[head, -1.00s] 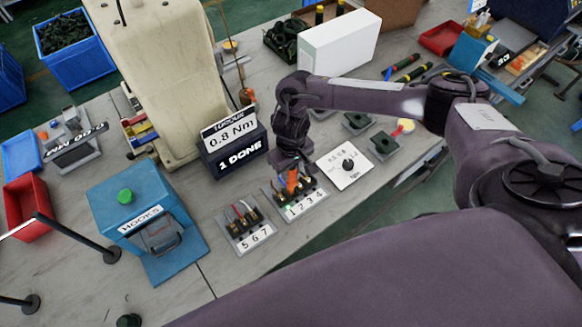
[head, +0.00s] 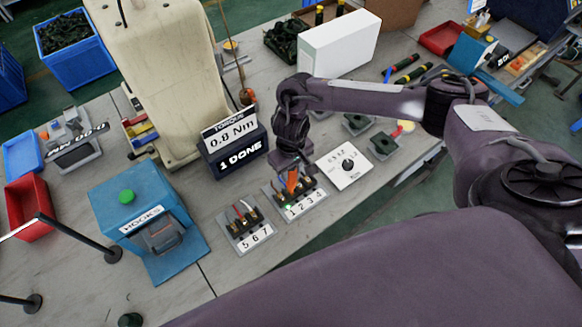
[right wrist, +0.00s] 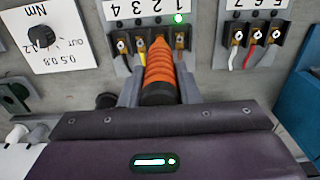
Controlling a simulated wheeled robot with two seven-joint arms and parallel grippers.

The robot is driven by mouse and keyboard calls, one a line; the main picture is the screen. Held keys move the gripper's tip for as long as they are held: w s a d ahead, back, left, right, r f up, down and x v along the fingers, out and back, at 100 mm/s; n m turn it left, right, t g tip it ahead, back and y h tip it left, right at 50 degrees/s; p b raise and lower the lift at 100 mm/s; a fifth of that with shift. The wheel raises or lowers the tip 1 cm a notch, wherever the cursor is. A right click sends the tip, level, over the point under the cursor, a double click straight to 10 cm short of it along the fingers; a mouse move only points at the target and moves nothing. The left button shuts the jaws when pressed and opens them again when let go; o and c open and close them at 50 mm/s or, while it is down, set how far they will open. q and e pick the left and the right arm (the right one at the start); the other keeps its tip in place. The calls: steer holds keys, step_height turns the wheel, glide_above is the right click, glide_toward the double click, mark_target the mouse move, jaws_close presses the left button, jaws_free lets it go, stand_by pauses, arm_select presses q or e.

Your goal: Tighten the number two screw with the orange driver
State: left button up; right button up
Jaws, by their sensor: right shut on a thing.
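My right gripper (right wrist: 160,98) is shut on the orange driver (right wrist: 160,68), whose ribbed handle points at the terminal block (right wrist: 118,62) marked 1 to 4. The driver's far end is over the number two position, between screws one (right wrist: 180,42) and three (right wrist: 140,45). The handle hides the number two screw and the bit, so I cannot tell whether they touch. A green light (right wrist: 179,18) glows beside the number 1. In the head view the orange driver (head: 292,182) stands at the block (head: 308,203). My left gripper is not in view.
The block marked 5 to 7 (head: 262,236) is beside it. A dial box (head: 342,165) stands on the other side. The display (head: 235,145) reads torque 0.8 Nm and 1 DONE. A blue HOOKS box (head: 130,190) and a beige column (head: 160,70) stand further left.

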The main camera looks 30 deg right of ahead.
steer(key=shift+f+p, duration=0.1)
steer(key=shift+p, duration=0.35)
stand_by(1.0)
step_height(320, 180, up, 3)
steer(key=p, duration=0.3)
steer(key=shift+p, duration=0.35)
steer(key=shift+r+p, duration=0.55)
steer(key=shift+r, duration=0.5)
